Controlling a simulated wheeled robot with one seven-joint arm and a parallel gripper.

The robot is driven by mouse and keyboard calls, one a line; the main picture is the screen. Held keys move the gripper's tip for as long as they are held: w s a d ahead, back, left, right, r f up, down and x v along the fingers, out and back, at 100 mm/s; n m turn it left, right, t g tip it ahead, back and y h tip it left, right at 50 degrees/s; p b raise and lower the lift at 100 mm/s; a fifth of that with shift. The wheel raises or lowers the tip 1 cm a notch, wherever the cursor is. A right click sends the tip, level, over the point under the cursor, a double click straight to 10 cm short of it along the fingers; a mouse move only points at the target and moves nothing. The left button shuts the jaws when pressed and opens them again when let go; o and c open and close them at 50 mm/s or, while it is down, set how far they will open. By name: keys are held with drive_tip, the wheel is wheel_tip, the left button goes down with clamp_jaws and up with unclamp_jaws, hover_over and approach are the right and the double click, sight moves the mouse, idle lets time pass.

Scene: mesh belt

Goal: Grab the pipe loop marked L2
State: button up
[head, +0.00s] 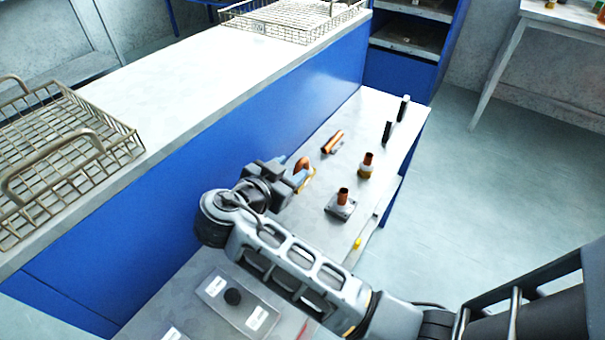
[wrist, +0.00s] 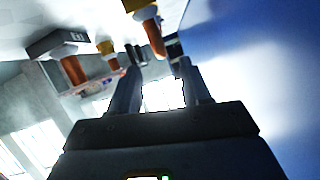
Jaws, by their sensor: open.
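A curved copper pipe (head: 303,163), the only loop-like one in view, stands on the lower bench, partly hidden by my gripper (head: 297,174). No L2 mark can be read on it. In the wrist view this curved pipe (wrist: 153,36) shows just beyond the fingertips, with an orange-yellow collar at one end. My gripper (wrist: 159,68) is open there, with clear space between its two fingers. Whether the pipe lies between the fingertips or just past them, I cannot tell.
The blue wall (head: 250,125) of the higher counter rises close beside my gripper. Wire baskets (head: 70,150) stand on that counter.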

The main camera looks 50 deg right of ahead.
sight(299, 164)
drive_tip(key=x, duration=0.5)
drive_tip(key=shift+w+d+f+p, duration=0.1)
drive_tip(key=shift+d+f+p, duration=0.15)
drive_tip(key=shift+p, duration=0.15)
drive_tip(key=shift+c, duration=0.4)
clamp_jaws()
drive_tip(key=shift+r, duration=0.1)
